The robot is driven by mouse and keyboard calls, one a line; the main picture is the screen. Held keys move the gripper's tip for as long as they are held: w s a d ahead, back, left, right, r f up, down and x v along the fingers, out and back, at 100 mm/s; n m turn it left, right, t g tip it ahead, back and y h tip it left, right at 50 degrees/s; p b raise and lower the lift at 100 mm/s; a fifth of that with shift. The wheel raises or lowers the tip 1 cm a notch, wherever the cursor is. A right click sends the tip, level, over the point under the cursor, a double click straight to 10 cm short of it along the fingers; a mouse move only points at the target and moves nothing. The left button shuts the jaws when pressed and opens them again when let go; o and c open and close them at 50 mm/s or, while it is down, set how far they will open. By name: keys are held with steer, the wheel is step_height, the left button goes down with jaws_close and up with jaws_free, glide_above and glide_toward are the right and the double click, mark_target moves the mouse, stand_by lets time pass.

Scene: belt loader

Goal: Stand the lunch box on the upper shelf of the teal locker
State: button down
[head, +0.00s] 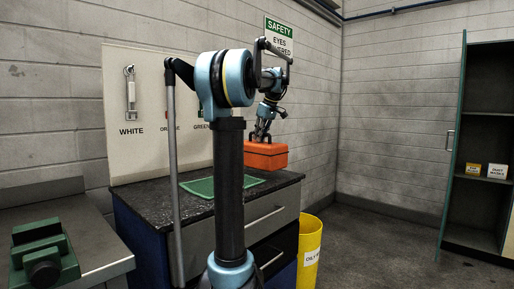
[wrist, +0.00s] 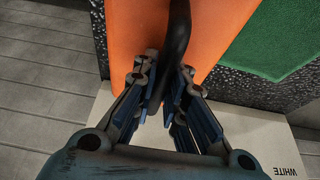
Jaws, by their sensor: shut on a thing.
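An orange lunch box (head: 266,158) hangs upright from my gripper (head: 262,134), at the right end of the dark speckled counter in the head view. In the wrist view my gripper (wrist: 163,100) is shut on the dark handle (wrist: 178,42) of the orange lunch box (wrist: 220,30). Whether the box touches the counter or is just above it I cannot tell. The teal locker (head: 487,140) stands at the far right with its door (head: 453,140) open. Its upper shelf (head: 490,113) looks bare. A lower shelf holds two small boxes. Part of the locker is cut off by the frame.
A green mat (head: 200,187) lies on the counter (head: 165,215). A yellow bin (head: 312,245) stands on the floor beside the drawers. A green vise (head: 43,255) sits on a bench at the left. The floor between bin and locker (head: 385,240) is clear.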

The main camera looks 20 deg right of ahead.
steer(key=shift+f, duration=1.95)
steer(key=c, duration=1.6)
jaws_free()
steer(key=shift+c, duration=0.2)
